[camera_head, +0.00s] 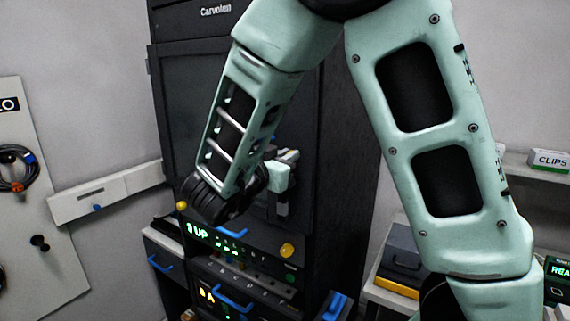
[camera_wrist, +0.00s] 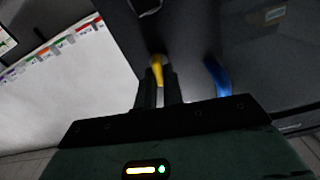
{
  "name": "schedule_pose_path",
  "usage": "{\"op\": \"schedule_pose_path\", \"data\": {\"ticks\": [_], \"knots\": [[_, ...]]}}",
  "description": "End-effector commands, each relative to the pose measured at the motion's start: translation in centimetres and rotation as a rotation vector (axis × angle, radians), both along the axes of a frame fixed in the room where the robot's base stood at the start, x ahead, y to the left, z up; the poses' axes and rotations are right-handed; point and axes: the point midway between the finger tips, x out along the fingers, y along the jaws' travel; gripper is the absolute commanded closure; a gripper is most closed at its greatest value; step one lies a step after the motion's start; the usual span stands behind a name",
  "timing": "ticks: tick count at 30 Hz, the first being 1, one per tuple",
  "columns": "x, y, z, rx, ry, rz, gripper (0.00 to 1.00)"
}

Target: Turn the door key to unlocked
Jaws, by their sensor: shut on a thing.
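A yellow key (camera_wrist: 157,68) sticks out from a dark panel in the wrist view, with its near end between my fingertips. My gripper (camera_wrist: 158,88) is shut on it. In the head view my gripper (camera_head: 282,200) is at the front of the dark cabinet (camera_head: 345,130), right of my forearm. The key itself is hidden there by my arm and gripper. The keyhole and any lock marking are too dark or covered to read, so I cannot tell how far the key is turned.
A blue handle (camera_wrist: 217,76) stands right of the key in the wrist view. Below my gripper in the head view is a rack unit with a green display (camera_head: 198,230) and a yellow knob (camera_head: 287,250). A pegboard with a coiled cable (camera_head: 17,170) is at left.

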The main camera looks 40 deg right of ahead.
Motion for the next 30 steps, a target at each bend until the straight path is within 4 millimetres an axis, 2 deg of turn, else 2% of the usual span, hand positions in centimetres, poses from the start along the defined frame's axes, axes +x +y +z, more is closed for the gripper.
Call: {"op": "schedule_pose_path", "data": {"ticks": [2,30], "knots": [[-0.05,-0.05,-0.55,0.021,-0.061,-0.001,1.0],[-0.64,-0.28,-1.44,0.324,-0.898,-0.002,1.0]]}}
